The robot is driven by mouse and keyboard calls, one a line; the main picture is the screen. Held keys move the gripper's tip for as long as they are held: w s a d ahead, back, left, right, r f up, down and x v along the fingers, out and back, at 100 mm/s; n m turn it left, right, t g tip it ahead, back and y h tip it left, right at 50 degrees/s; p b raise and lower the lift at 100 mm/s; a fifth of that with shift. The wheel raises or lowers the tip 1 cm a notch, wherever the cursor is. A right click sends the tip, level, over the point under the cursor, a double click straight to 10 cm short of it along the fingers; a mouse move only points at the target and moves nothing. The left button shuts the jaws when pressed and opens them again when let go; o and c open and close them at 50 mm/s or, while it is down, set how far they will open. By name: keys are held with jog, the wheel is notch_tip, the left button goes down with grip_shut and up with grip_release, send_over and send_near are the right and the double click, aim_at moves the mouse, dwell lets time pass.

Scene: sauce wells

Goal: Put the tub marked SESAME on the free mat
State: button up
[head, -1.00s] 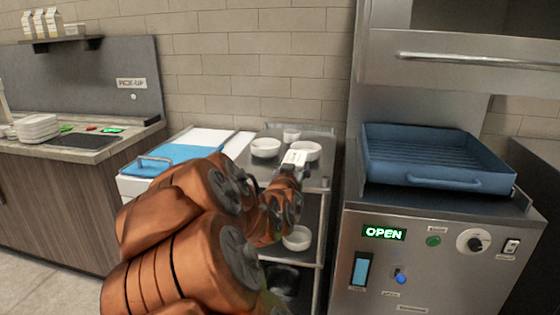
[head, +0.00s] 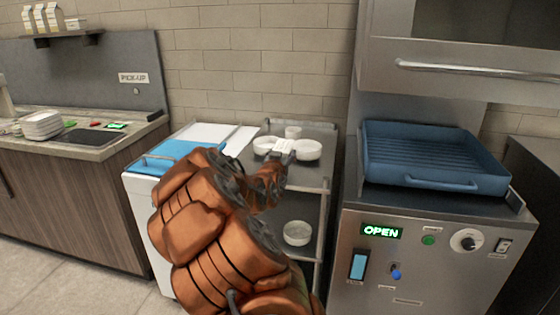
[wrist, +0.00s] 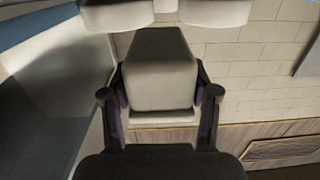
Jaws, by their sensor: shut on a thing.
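My gripper (head: 285,156) is shut on a pale, boxy tub (head: 284,146) above the metal cart, in front of the bowls. In the wrist view the tub (wrist: 160,65) sits between both fingers of my gripper (wrist: 160,93). No marking is readable on it, so I cannot tell whether it says SESAME. A dark mat-like patch (head: 84,137) lies on the pick-up counter at left, with nothing visible on it. I cannot tell whether it is the free mat. My arm hides part of the cart.
Two white bowls (head: 309,151) (head: 263,145) and a smaller white one (head: 293,132) stand on the cart top (head: 314,128). Another bowl (head: 297,233) is on a lower shelf. A blue-lidded white bin (head: 180,152) is left, a machine with a blue basket (head: 436,182) right. Stacked plates (head: 41,125) stand on the counter.

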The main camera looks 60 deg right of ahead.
jog(key=shift+w+d+f, duration=0.1)
jog(key=shift+w+d, duration=0.75)
jog(key=shift+w, duration=0.15)
jog(key=shift+f, duration=1.7)
jog(key=shift+f, duration=0.2)
jog(key=o, duration=1.4)
jog(key=shift+r, duration=0.15)
jog(key=shift+b+v, duration=0.4)
jog(key=shift+v, duration=5.55)
jog(key=shift+w, duration=0.1)
